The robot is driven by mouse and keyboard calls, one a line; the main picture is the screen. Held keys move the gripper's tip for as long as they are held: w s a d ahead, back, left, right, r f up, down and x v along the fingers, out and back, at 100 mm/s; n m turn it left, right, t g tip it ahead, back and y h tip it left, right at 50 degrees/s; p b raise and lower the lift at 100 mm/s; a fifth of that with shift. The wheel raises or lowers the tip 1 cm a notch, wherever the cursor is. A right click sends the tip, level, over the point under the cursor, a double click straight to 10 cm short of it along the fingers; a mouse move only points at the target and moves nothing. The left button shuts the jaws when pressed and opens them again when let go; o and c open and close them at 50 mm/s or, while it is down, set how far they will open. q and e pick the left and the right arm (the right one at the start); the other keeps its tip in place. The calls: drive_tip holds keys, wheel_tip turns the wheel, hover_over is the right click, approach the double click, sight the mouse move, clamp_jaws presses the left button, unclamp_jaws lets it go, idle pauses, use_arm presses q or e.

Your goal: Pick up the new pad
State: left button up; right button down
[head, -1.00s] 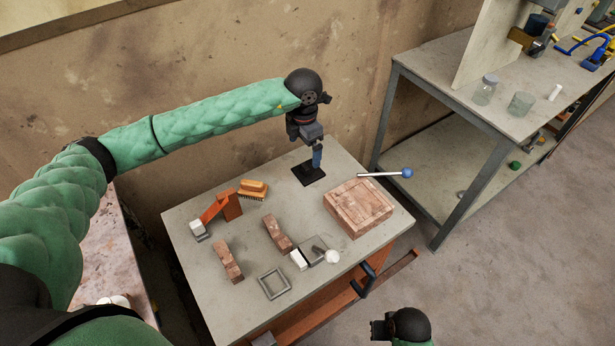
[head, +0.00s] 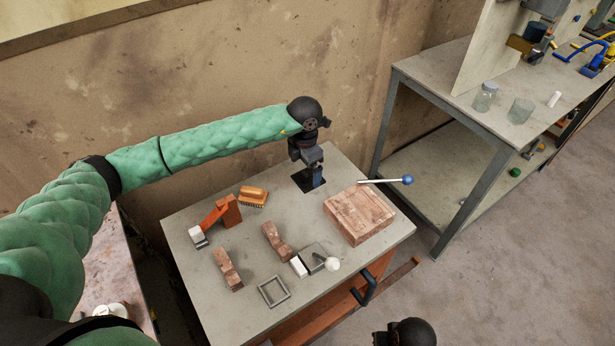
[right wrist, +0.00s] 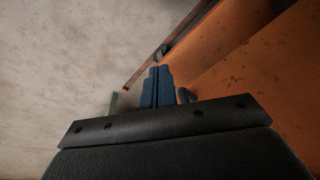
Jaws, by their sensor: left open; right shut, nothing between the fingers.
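A flat black square pad (head: 300,182) lies at the back of the grey table, near the wall; I take it to be the new pad. My right gripper (right wrist: 158,84) is shut and empty in the right wrist view, beside the orange front of the table. In the head view only a dark part of my right arm shows at the bottom edge.
On the table (head: 200,275) are a brick-coloured block (head: 358,213), a rod with a blue ball (head: 385,181), a brush (head: 253,196), an orange stand (head: 228,210), curved brown pieces (head: 228,268) and a square frame (head: 273,291). A metal bench (head: 440,80) stands right.

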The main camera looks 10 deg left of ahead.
sight(306, 172)
use_arm(q)
drive_tip(key=f, duration=0.2)
drive_tip(key=f+p, duration=0.1)
drive_tip(key=f, duration=0.1)
drive_tip(key=shift+w, duration=0.2)
use_arm(e)
wheel_tip(306, 172, down, 7)
drive_tip(key=shift+w+f, duration=0.15)
use_arm(q)
drive_tip(key=shift+r, duration=0.1)
use_arm(e)
drive_tip(key=shift+d, duration=0.1)
use_arm(q)
drive_tip(key=c, duration=1.1)
drive_tip(key=shift+r, duration=0.15)
